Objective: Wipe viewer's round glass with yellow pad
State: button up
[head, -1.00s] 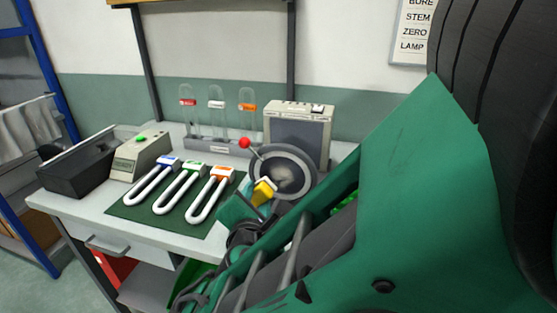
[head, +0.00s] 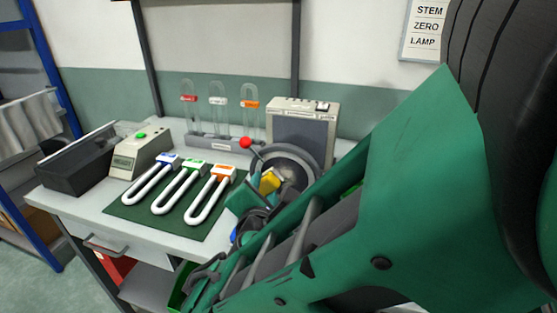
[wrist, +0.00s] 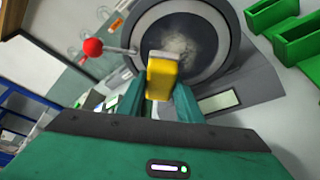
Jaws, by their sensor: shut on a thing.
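The viewer's round glass (wrist: 178,48) sits in a dark grey ring and bears a pale, dusty smudge. In the head view the glass (head: 290,172) is partly hidden by my arm. My gripper (wrist: 160,95) is shut on the yellow pad (wrist: 162,78), which has a grey top edge. In the wrist view the pad overlaps the lower left of the glass; I cannot tell whether it touches. The pad also shows in the head view (head: 270,182). A lever with a red knob (wrist: 93,47) sticks out left of the ring.
Several U-shaped tubes lie on a green mat (head: 128,210). A rack of glass tubes (head: 219,141) stands behind, beside a grey panel box (head: 302,125). A meter with a green button (head: 139,155) and a black bin (head: 78,172) are at left. Green bins (wrist: 292,40) show at the wrist view's right.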

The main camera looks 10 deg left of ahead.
aim_at(279, 187)
jog(key=shift+w+a+f, duration=0.25)
jog(key=shift+w+f, duration=0.1)
jog(key=shift+w, duration=0.05)
dwell(0.7)
jog(key=shift+s+d, duration=0.2)
jog(key=shift+d, duration=1.7)
jog(key=shift+w+d, duration=0.1)
jog(key=shift+d, duration=1.8)
jog(key=shift+w+a+r, duration=0.1)
jog(key=shift+w+a, duration=0.1)
jog(key=shift+a, duration=0.75)
jog(key=shift+w+a+r, duration=0.1)
jog(key=shift+w+a, duration=0.1)
jog(key=shift+a, duration=2.55)
jog(key=shift+r, duration=0.4)
jog(key=shift+s+d, duration=0.2)
jog(key=shift+d, duration=0.75)
jog(key=shift+s+d, duration=0.15)
jog(key=shift+d, duration=0.75)
